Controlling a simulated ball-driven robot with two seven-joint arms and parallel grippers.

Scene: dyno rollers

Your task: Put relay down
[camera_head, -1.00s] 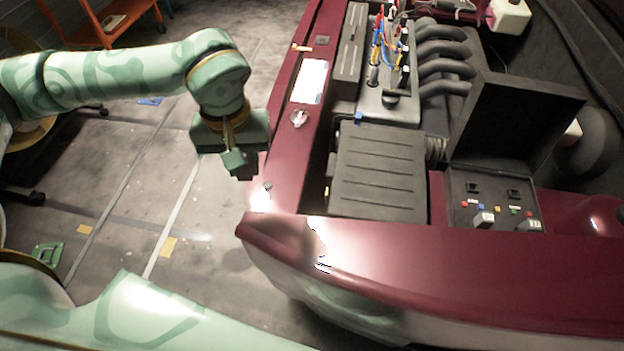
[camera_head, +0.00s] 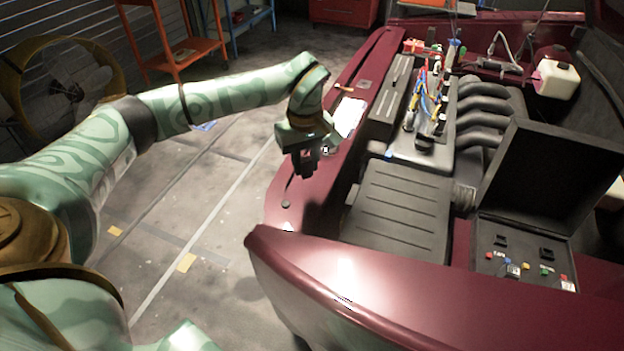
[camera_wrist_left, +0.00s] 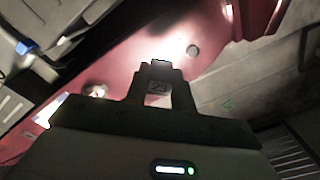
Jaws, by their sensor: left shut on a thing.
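My left gripper (camera_head: 305,168) is over the dark red fender (camera_head: 318,190), close to a small round metal fitting. It is shut on a small dark relay. In the head view the relay is too small and dark to make out. I cannot tell how high it is above the fender. My right gripper is not in view.
An open black case (camera_head: 480,228) with relays and coloured buttons lies at the right of the engine bay. A ribbed black cover (camera_head: 400,210) and an engine with coloured wires (camera_head: 430,95) lie right of the fender. An orange cart (camera_head: 185,50) stands behind on the floor.

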